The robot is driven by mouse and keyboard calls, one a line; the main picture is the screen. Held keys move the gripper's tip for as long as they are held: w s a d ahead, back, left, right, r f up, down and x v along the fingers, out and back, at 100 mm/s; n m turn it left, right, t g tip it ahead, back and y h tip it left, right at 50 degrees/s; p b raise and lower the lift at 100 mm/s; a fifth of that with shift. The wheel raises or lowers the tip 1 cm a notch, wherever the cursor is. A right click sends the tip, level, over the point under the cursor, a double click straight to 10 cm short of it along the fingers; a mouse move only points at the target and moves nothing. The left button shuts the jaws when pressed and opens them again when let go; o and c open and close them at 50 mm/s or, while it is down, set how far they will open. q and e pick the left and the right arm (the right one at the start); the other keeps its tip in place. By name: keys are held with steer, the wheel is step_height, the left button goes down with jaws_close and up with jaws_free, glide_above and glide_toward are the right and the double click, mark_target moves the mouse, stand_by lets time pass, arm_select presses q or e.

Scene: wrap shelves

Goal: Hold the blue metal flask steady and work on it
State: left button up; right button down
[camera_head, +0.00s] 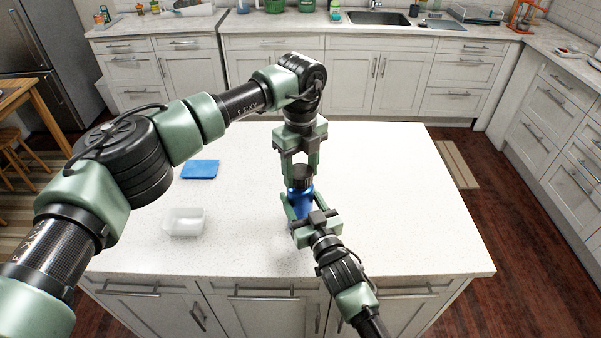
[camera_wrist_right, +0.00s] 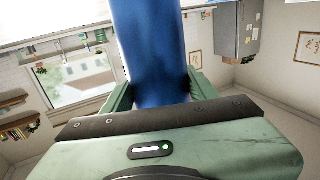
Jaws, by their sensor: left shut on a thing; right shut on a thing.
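My left gripper (camera_head: 300,170) comes down from above and is shut on the cap. My right gripper (camera_head: 297,206) comes from the front and is shut on the flask's body. In the right wrist view the flask (camera_wrist_right: 150,50) rises between the fingers of my right gripper (camera_wrist_right: 160,95). The flask's base is partly hidden behind my right gripper.
A clear open container (camera_head: 184,223) and a blue flat lid (camera_head: 200,169) lie on the island (camera_head: 390,200) to the left of the flask. The right half of the island top is clear. Kitchen counters with a sink (camera_head: 378,18) run along the back.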

mark_target(301, 171)
arm_select(q)
steer(key=shift+r, duration=0.6)
arm_select(e)
steer(key=shift+f, duration=0.25)
arm_select(q)
steer(key=shift+r, duration=2)
arm_select(e)
steer(key=shift+c, duration=1.8)
jaws_free()
steer(key=shift+r, duration=0.1)
steer(key=shift+s+d, duration=0.1)
